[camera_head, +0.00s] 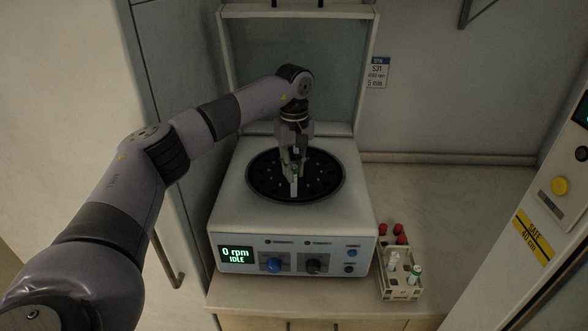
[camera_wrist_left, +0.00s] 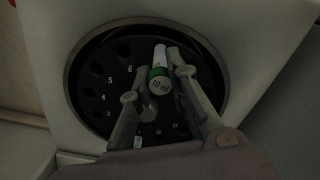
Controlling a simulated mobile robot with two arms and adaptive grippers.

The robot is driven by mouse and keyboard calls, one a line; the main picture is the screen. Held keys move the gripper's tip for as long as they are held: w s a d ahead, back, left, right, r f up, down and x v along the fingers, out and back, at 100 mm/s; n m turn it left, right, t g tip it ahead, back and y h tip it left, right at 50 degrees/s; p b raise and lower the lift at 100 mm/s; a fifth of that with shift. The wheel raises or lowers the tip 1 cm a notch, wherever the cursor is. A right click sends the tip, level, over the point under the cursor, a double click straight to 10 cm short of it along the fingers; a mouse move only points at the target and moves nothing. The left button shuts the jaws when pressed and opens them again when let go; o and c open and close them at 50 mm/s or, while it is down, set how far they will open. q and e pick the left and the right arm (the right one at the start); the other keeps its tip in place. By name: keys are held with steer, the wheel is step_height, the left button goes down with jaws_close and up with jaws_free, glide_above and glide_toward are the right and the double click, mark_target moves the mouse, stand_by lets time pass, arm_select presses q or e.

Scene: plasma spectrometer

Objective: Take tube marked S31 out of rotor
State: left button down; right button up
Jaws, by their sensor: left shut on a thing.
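The rotor (camera_head: 330,180) is a dark round disc sunk in the top of a white centrifuge (camera_head: 235,200), and the lid stands open behind it. My left gripper (camera_head: 294,180) points down over the rotor. The tube lies between the fingers over the dark rotor (camera_wrist_left: 90,68), which has numbered holes. I cannot read an S31 mark on it or tell whether it is clear of its hole. My right gripper is not in view.
A card (camera_head: 377,73) on the back wall reads S31. The display (camera_head: 236,255) reads 0 rpm, IDLE. A rack (camera_head: 400,291) with a few tubes stands right of the centrifuge, with red caps (camera_head: 399,229) behind it. The bench is free farther right, up to a slanted panel (camera_head: 548,215).

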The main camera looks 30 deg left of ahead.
arm_select(q)
steer(key=shift+r+p, duration=1.3)
steer(key=shift+r, duration=0.55)
